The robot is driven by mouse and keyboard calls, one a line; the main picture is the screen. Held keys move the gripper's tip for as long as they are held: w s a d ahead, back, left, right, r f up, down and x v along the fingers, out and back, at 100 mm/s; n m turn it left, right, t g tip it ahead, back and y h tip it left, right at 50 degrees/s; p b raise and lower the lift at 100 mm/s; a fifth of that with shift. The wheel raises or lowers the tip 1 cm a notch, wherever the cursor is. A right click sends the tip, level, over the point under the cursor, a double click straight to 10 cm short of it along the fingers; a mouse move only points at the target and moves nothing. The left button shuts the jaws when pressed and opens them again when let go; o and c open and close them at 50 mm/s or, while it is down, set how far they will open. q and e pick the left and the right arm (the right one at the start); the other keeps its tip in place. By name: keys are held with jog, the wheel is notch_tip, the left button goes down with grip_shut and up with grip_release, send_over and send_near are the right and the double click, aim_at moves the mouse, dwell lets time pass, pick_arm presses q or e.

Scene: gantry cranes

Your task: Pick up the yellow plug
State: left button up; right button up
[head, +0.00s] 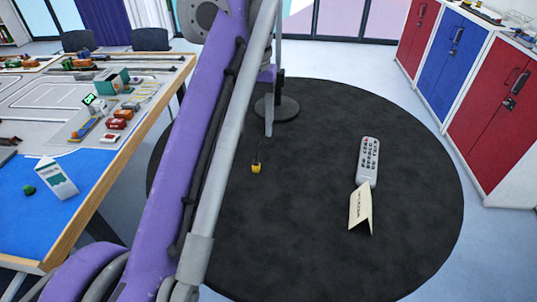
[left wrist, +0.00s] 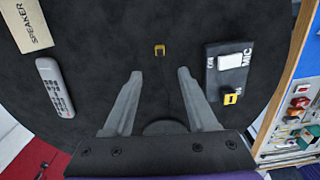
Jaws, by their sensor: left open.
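A small yellow plug (head: 256,168) shows over the black round rug, with a thin dark line running up from it. In the left wrist view the yellow plug (left wrist: 159,50) is just beyond and between my left fingertips, apart from both. My left gripper (left wrist: 159,73) is open and empty, its grey fingers spread. In the head view the left gripper (head: 268,118) points down, partly hidden behind my purple arm. A second yellow piece (left wrist: 231,98) sits at a dark box marked MIC (left wrist: 228,68). My right gripper is not in view.
A grey remote (head: 368,160) and a folded SPEAKER card (head: 360,208) are on the rug (head: 310,240). A table (head: 60,195) with models stands left. Red and blue cabinets (head: 455,55) stand right. The rug around the plug is mostly clear.

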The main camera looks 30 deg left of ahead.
pick_arm(q)
send_over(256, 162)
jog(key=f, duration=0.4)
jog(key=shift+s+b, duration=0.3)
jog(key=shift+s, duration=0.05)
jog(key=shift+w+f, duration=0.2)
jog(key=shift+f, duration=1.35)
jog(key=shift+w+f, duration=0.15)
jog(key=shift+f, duration=1.35)
grip_shut()
